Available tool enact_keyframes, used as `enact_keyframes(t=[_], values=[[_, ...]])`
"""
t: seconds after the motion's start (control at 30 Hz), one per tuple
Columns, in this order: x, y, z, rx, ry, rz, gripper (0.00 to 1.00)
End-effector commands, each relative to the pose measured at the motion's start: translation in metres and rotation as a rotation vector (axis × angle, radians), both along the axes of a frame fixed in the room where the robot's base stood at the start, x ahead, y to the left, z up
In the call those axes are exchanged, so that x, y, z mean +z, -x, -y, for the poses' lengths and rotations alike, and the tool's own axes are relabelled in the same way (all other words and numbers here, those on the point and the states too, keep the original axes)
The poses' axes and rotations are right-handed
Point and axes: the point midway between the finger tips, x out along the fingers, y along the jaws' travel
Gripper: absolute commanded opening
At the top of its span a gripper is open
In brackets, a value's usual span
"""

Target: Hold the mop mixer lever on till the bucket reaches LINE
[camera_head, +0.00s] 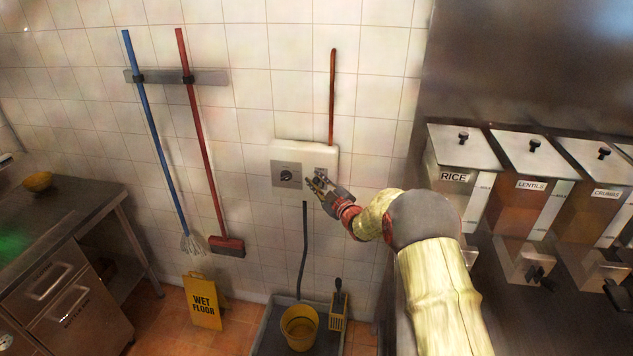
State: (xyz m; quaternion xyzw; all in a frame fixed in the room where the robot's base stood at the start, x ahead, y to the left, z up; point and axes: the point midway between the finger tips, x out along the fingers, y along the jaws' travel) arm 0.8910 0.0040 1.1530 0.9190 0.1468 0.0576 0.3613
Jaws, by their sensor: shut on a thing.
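The mop mixer is a pale box (305,152) on the tiled wall, with a red-brown pipe running up from it. A grey plate with a black knob (285,176) is on its left part. My gripper (317,184) is at the right part of the mixer, shut on the lever, which its fingers mostly hide. A yellow bucket (300,328) stands upright in the floor basin, below a dark hose (304,250) hanging from the mixer. The water level and any LINE mark in the bucket are too small to tell.
A yellow caddy (338,312) with a dark handle stands beside the bucket in the basin (268,335). A wet-floor sign (203,302), a blue mop (155,140) and a red broom (203,145) are left. Food dispensers (463,150) line the right; a steel counter (60,215) is left.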

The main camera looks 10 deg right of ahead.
Motion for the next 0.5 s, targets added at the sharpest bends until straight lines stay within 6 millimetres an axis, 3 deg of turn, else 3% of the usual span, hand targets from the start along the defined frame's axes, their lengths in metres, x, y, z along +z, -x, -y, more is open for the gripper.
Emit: enact_keyframes(t=[0.5], values=[[-0.0097, 0.0027, -0.001, 0.0, 0.021, 0.053, 0.0]])
